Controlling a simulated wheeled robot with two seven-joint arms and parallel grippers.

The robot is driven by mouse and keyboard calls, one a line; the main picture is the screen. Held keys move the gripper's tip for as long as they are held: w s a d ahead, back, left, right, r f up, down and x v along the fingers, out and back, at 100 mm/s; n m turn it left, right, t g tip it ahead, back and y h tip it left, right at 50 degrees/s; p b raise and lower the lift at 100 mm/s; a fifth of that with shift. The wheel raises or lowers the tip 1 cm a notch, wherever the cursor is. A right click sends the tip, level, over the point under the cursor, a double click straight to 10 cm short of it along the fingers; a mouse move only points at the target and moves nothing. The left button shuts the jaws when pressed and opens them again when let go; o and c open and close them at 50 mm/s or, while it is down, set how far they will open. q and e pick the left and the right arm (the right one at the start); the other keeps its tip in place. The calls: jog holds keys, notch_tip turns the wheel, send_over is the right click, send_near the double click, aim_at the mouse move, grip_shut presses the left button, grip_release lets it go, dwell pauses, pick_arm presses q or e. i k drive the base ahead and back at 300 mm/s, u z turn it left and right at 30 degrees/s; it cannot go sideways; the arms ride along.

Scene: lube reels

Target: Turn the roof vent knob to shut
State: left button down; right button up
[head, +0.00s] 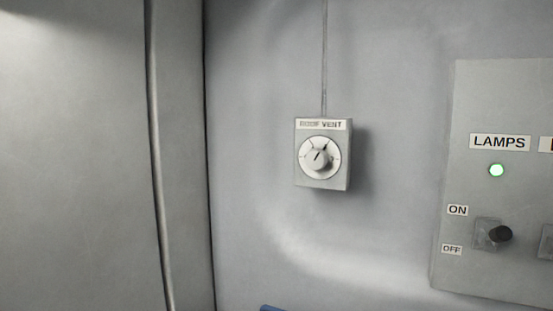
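The roof vent knob (320,159) is a round grey dial on a small box (341,180) fixed to the wall, under a label that reads "ROOF VENT". A dark pointer line on the knob tilts toward the upper right. The marks around the dial are too small to read. Neither of my grippers shows in the head view.
A vertical pipe (155,130) runs at left. A blue thing shows at the bottom edge.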

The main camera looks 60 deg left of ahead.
aim_at(316, 159)
jog(key=u, duration=2.55)
jog(key=k, duration=0.1)
jog(key=z, duration=0.35)
